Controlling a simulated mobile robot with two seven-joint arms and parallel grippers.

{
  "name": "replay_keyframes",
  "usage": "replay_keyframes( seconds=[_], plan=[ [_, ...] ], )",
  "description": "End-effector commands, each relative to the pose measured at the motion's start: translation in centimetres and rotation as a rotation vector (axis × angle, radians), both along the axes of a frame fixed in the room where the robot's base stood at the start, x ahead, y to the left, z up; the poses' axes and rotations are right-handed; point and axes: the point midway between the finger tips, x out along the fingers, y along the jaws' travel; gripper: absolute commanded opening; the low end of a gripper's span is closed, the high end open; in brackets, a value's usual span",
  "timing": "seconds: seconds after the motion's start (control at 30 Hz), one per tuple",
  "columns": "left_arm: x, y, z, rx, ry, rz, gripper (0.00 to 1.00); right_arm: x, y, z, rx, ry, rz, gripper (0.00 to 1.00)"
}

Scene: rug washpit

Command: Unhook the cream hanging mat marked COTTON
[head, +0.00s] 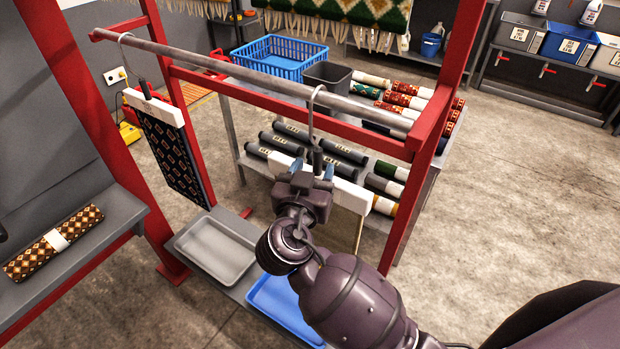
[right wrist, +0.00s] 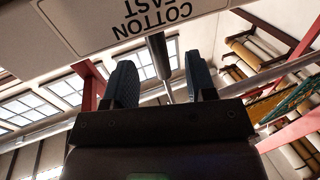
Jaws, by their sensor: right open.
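The cream mat (head: 346,226) hangs from a white clamp bar (head: 350,194), largely hidden behind my right arm. Its metal hook (head: 311,110) goes over the grey rail (head: 240,72). In the right wrist view the white bar (right wrist: 200,30) carries a label reading COTTON FAST, upside down. My right gripper (head: 313,168) is open at the hanger's dark stem. It also shows in the right wrist view (right wrist: 161,82), with the dark stem (right wrist: 158,58) between its two fingers. Whether a finger touches the stem is unclear. My left gripper is not in view.
A dark patterned mat (head: 172,152) hangs at the rail's left end. Red posts (head: 440,100) frame the rail. A grey tray (head: 215,250) and a blue tray (head: 275,310) lie below. Rolled mats fill a rack behind. Open floor (head: 530,190) lies to the right.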

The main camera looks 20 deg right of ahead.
Motion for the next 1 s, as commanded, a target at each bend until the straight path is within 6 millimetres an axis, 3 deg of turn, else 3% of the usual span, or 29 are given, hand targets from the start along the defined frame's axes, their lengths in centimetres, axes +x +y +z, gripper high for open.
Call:
replay_keyframes(
  seconds=[0.5, 1.0],
  plan=[
    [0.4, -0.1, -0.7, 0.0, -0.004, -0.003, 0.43, 2.4, -1.7, 0.0, -0.001, 0.001, -0.001, 0.51],
    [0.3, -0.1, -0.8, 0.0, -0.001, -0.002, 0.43, 2.8, -1.9, 0.0, -0.001, -0.001, 0.0, 0.48]
  ],
)
